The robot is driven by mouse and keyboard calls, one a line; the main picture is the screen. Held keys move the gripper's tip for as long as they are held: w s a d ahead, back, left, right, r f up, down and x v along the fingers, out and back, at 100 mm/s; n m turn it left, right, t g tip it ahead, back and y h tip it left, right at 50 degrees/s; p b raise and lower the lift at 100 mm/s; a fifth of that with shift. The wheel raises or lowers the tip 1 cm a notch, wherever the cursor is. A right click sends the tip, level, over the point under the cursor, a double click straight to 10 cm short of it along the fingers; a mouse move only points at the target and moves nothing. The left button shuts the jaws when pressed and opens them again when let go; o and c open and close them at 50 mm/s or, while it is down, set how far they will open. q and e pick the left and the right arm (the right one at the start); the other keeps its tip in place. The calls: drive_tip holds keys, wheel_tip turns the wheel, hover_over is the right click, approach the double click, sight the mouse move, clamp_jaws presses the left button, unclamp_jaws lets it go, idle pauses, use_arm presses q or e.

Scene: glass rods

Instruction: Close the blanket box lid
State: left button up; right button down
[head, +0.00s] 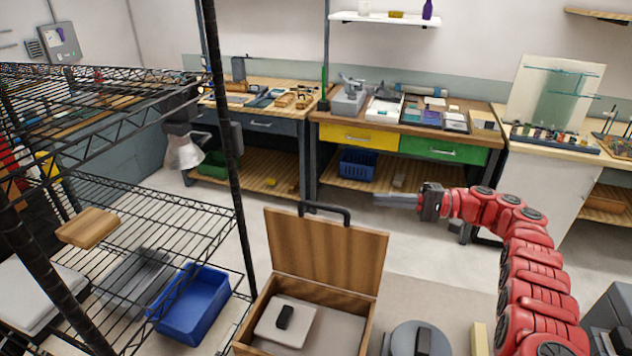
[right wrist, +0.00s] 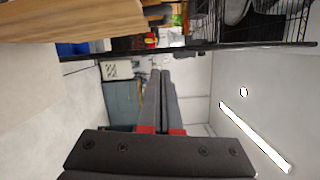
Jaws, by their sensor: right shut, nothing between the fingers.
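The blanket box (head: 258,312) is a wooden box on the floor in the lower middle of the head view. Its wooden lid (head: 325,255) stands raised at the back, with a dark handle (head: 327,210) on its top edge. A pale block with a dark grip (head: 285,322) lies inside the box. My right gripper (head: 380,198) is shut and empty, pointing left, and appears just above the lid's upper right corner, apart from it. Its fingers also show in the right wrist view (right wrist: 160,100). A wooden surface (right wrist: 70,30), probably the lid, shows there at upper left. My left gripper is out of view.
A black wire shelf (head: 150,215) with a blue bin (head: 192,305) stands left of the box. A round grey object (head: 415,340) is right of the box. Workbenches (head: 400,130) line the back wall. Clear floor lies behind the lid.

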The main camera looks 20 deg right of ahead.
drive_tip(key=a+r+p, duration=0.1)
drive_tip(key=a+p, duration=0.7)
drive_tip(key=a, duration=0.3)
drive_tip(key=shift+a+r+p, duration=0.25)
drive_tip(key=shift+p, duration=0.15)
drive_tip(key=shift+s, duration=0.15)
